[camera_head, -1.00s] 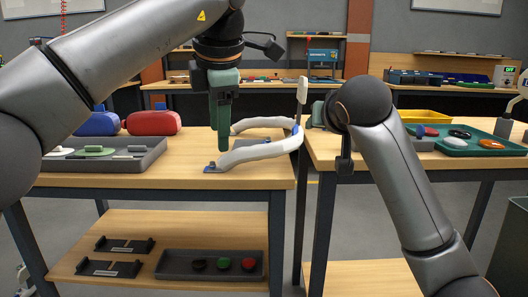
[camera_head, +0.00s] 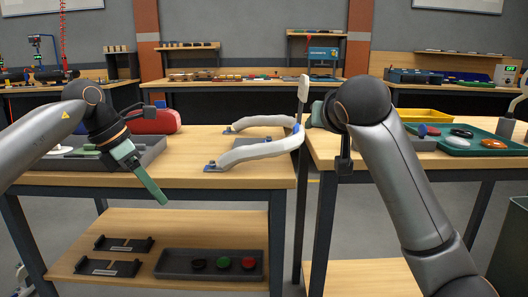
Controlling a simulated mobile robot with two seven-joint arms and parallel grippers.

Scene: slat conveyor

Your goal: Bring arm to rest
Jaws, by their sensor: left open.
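My left arm comes in from the left edge. Its gripper (camera_head: 146,180) is open and empty, with green fingers angled down and right in front of the left table's front edge. It stands clear of the objects in view. My right arm comes up from the lower right and bends away at the centre right. The fingers of its gripper are hidden behind its own wrist, near the gap between the two tables.
A grey tray (camera_head: 150,152) and a red rounded case (camera_head: 152,122) are on the left table (camera_head: 215,180). The right table holds a green tray (camera_head: 465,150) and a yellow bin (camera_head: 425,116). A lower shelf (camera_head: 165,228) holds a dark tray.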

